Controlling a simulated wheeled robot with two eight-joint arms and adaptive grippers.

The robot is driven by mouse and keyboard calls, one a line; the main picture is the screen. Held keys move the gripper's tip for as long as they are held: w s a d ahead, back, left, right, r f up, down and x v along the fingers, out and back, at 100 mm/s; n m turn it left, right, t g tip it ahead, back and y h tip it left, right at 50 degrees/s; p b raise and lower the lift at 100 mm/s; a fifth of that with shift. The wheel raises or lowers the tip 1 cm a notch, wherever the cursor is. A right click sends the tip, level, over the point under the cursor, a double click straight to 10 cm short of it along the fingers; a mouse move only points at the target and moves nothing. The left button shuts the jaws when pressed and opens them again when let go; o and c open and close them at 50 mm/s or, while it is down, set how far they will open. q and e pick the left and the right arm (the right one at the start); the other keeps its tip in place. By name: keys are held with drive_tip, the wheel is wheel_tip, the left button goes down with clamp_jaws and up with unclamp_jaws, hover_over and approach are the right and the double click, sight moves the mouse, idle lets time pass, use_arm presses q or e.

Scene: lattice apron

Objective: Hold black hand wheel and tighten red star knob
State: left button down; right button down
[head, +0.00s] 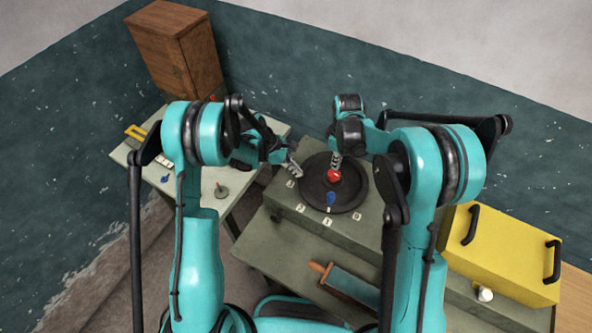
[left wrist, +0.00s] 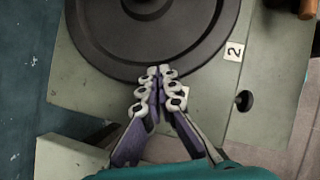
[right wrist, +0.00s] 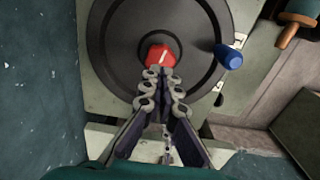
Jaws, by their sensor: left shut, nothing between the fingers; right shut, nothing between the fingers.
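The black hand wheel (head: 319,194) lies flat on top of a grey-green box. The red star knob (head: 334,175) sits at the wheel's middle, and it also shows in the right wrist view (right wrist: 161,56). My right gripper (right wrist: 163,70) is shut and empty, its fingertips at the near edge of the knob; I cannot tell whether they touch it. My left gripper (left wrist: 157,70) is shut and empty, its fingertips at the wheel's rim in the left wrist view (left wrist: 95,50); contact is unclear. A blue handle (right wrist: 228,57) stands on the wheel near its rim.
White number tags (head: 300,208) surround the wheel on the box. A yellow box with black handles (head: 500,250) stands to the right. A tool with an orange handle (head: 320,268) lies in front. A pale table (head: 205,190) and a wooden cabinet (head: 175,50) are on the left.

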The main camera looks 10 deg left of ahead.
sight(334, 173)
drive_tip(key=shift+f, duration=0.35)
drive_tip(key=c, duration=2.2)
unclamp_jaws()
drive_tip(key=o, duration=0.5)
drive_tip(key=shift+r, duration=0.35)
drive_tip(key=o, duration=0.8)
wheel_tip(334, 173, up, 6)
drive_tip(key=shift+r, duration=0.15)
wheel_tip(334, 173, down, 12)
drive_tip(key=shift+r, duration=0.2)
drive_tip(key=c, duration=1.2)
